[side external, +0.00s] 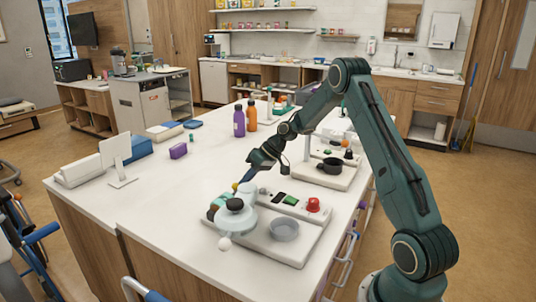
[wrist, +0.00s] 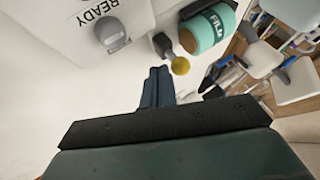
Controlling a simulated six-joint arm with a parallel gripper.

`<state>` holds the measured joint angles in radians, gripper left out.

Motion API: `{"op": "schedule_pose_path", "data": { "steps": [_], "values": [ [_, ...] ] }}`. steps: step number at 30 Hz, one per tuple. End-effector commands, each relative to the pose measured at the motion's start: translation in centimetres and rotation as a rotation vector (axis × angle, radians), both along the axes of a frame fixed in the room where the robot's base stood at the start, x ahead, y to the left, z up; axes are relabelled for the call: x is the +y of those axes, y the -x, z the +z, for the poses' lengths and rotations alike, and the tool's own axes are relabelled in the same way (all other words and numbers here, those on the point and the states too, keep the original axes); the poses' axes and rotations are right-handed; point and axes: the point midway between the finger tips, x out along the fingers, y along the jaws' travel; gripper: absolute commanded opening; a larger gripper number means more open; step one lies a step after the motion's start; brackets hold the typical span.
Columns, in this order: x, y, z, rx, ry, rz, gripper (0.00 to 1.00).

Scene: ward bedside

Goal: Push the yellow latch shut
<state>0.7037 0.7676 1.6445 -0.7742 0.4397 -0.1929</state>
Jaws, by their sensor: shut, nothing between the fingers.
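The yellow latch (wrist: 180,66) shows in the wrist view as a round yellow knob at the end of a short dark stem, beside a teal cylinder (wrist: 209,29) with lettering. My gripper (wrist: 157,74) is shut and empty, its fingertips just left of and below the knob in that view. I cannot tell whether they touch it. In the side external view my gripper (side external: 246,178) points down over the back left of the white device base (side external: 266,246).
The base carries a shallow grey bowl (side external: 285,229), a red button (side external: 313,205) and a clear dome with a black knob (side external: 235,204). A second device with a dark pot (side external: 332,166) stands behind it. Purple and orange bottles (side external: 251,117) stand farther back.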

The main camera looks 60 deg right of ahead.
Motion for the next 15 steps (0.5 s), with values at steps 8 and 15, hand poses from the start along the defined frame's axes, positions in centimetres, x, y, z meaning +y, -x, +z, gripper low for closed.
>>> {"op": "schedule_pose_path", "data": {
  "steps": [8, 15],
  "values": [
    [0.1, 0.0, 0.0, 0.0, 0.0, -0.001, 0.0],
    [1.3, 0.0, 0.0, 0.001, -0.001, 0.003, 0.0]
  ]
}}
